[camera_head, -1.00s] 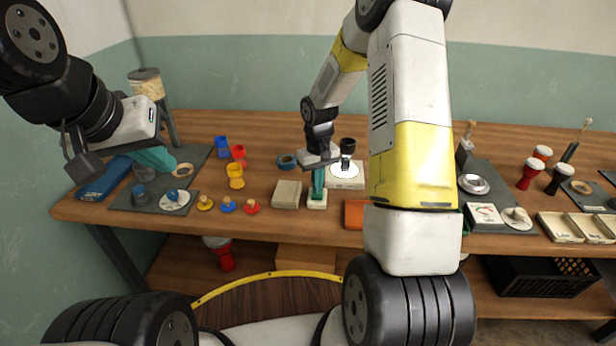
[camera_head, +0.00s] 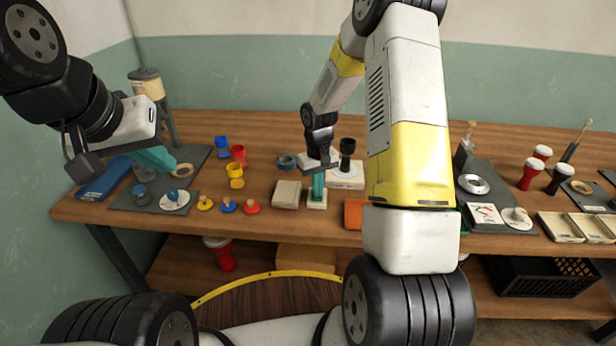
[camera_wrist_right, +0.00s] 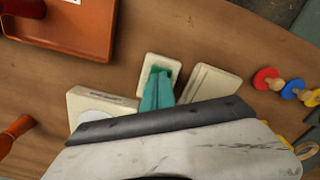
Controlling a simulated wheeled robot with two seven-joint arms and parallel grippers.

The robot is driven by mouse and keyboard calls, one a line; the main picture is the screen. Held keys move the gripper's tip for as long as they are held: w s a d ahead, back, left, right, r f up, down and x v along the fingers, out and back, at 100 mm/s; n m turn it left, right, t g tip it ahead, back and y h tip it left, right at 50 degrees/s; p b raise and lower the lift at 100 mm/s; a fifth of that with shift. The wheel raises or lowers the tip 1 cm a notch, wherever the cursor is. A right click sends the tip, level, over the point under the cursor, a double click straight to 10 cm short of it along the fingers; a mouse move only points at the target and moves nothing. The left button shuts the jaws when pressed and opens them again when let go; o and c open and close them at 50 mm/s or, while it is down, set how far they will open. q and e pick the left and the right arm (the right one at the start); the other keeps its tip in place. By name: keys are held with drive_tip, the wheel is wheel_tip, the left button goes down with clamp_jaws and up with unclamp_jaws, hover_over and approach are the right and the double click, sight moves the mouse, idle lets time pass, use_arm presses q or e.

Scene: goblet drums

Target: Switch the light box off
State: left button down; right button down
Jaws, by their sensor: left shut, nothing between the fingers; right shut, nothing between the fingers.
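The light box (camera_head: 346,184) is a cream box with a pale disc on top and a black goblet drum (camera_head: 347,155) standing on it. The disc looks dull now, and the box also shows in the right wrist view (camera_wrist_right: 84,98). A small cream switch block (camera_head: 317,205) with a green top is left of the light box; it also shows in the right wrist view (camera_wrist_right: 150,62). My right gripper (camera_head: 318,190) is shut and empty, its teal fingertips at the switch's top; contact is hard to tell. My left gripper (camera_head: 160,160) is shut and empty, above the table's left end.
A plain cream block (camera_head: 286,194) stands close left of the switch. An orange tray (camera_head: 354,214) is to its right. My right arm hides part of the table's middle.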

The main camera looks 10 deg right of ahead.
drive_tip(key=shift+r, duration=3.5)
drive_tip(key=s+r+m+t, duration=0.1)
drive_tip(key=s+r+t, duration=0.1)
drive_tip(key=s+r, duration=0.5)
drive_tip(key=s+r+t, duration=0.1)
drive_tip(key=s+r, duration=0.2)
drive_tip(key=r, duration=0.8)
drive_tip(key=s+a+r+t+y, duration=0.1)
drive_tip(key=s+r, duration=0.2)
drive_tip(key=s, duration=0.4)
drive_tip(key=s+a+r+m+t+y, duration=0.1)
drive_tip(key=s+r+t, duration=0.1)
drive_tip(key=s, duration=0.5)
drive_tip(key=shift+s+r, duration=0.15)
drive_tip(key=shift+r, duration=0.4)
drive_tip(key=shift+a, duration=0.1)
